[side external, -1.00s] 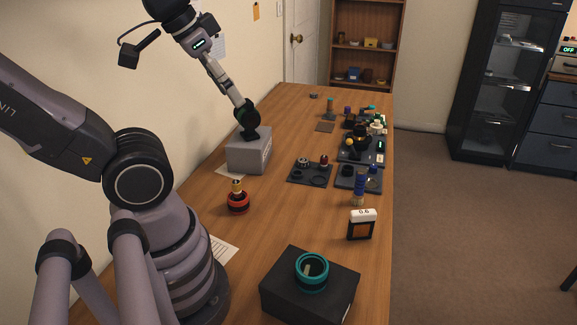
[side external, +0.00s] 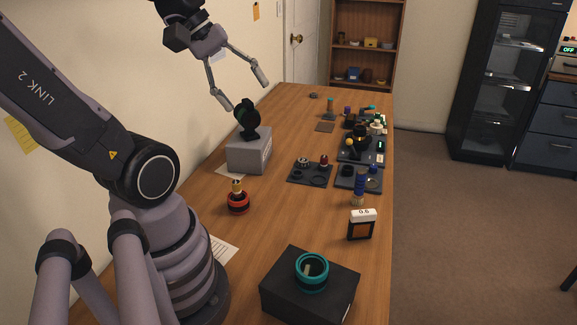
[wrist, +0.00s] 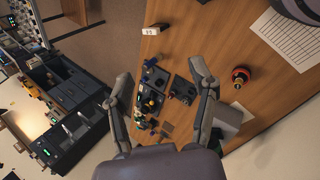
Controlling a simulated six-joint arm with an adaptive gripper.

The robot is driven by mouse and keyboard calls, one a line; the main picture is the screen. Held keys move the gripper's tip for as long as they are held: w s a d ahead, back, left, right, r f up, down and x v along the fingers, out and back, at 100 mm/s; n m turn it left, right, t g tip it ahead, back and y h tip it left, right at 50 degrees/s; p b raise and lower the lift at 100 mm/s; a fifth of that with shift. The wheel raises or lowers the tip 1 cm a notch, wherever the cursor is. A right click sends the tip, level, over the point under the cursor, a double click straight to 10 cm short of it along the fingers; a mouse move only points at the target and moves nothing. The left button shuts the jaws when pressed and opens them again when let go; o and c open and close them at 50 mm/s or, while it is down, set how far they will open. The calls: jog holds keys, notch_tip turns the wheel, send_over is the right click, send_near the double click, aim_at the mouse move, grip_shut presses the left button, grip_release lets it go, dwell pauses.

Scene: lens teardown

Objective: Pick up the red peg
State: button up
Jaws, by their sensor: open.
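A small dark red peg (side external: 324,159) stands upright in a dark tray (side external: 297,178), beside a ring-shaped part (side external: 303,162). My gripper (side external: 243,92) is open and empty, in the air above and left of the tray, over a dark round lens part (side external: 249,113) that stands on a grey block (side external: 245,154).
A red-and-black part with a gold top (side external: 238,203) stands on the bench left of the tray. Other trays (side external: 352,184) crowd the right.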

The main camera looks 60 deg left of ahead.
jog(key=w+a+f+y, duration=0.25)
jog(key=a+f, duration=0.25)
jog(key=a, duration=0.4)
jog(key=w+a+f+g+y, duration=0.15)
jog(key=w+a+f, duration=0.3)
jog(key=a, duration=0.45)
jog(key=w+a+f+y, duration=0.3)
jog(key=a+f, duration=0.2)
jog(key=a, duration=0.5)
jog(key=m+t+h, duration=0.2)
jog(key=m+t, duration=0.7)
jog(key=m, duration=0.4)
send_near(324, 157)
jog(key=x, duration=0.4)
jog(key=shift+s+a+f, duration=0.15)
jog(key=shift+s+a, duration=0.05)
jog(key=shift+a, duration=0.1)
jog(key=shift+x, duration=2.65)
jog(key=shift+w+d+r, duration=0.1)
jog(key=shift+d+r, duration=0.1)
grip_shut()
